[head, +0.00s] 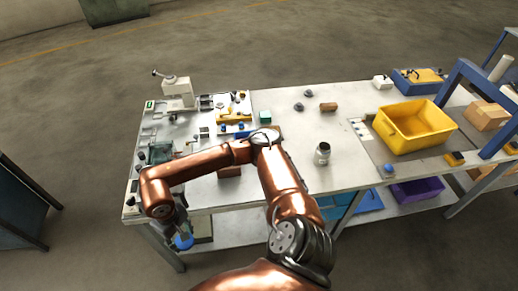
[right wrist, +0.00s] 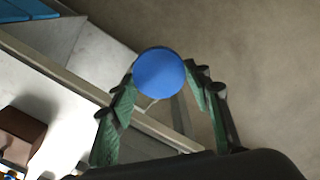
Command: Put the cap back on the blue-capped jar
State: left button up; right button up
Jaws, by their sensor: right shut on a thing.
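My right gripper (head: 180,231) is at the far left, out past the front edge of the table. It is shut on a round blue cap (head: 184,242). In the right wrist view the blue cap (right wrist: 158,74) sits between the green-padded fingers of the gripper (right wrist: 160,82), its flat round face towards the camera. A small grey metallic jar (head: 322,153) stands upright on the table, right of my arm and well apart from the cap. Its top looks dark; the picture is too small to show more. My left gripper is not in view.
The table (head: 300,120) holds a yellow bin (head: 413,127) at the right and a press-like device (head: 177,92) at the back left. A brown block (head: 328,107) lies behind the jar. A small blue knob (head: 388,168) is near the front edge. The surface around the jar is clear.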

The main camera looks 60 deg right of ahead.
aim_at(323, 151)
jog(key=u, duration=1.4)
jog(key=k, duration=2.25)
jog(key=z, duration=2.5)
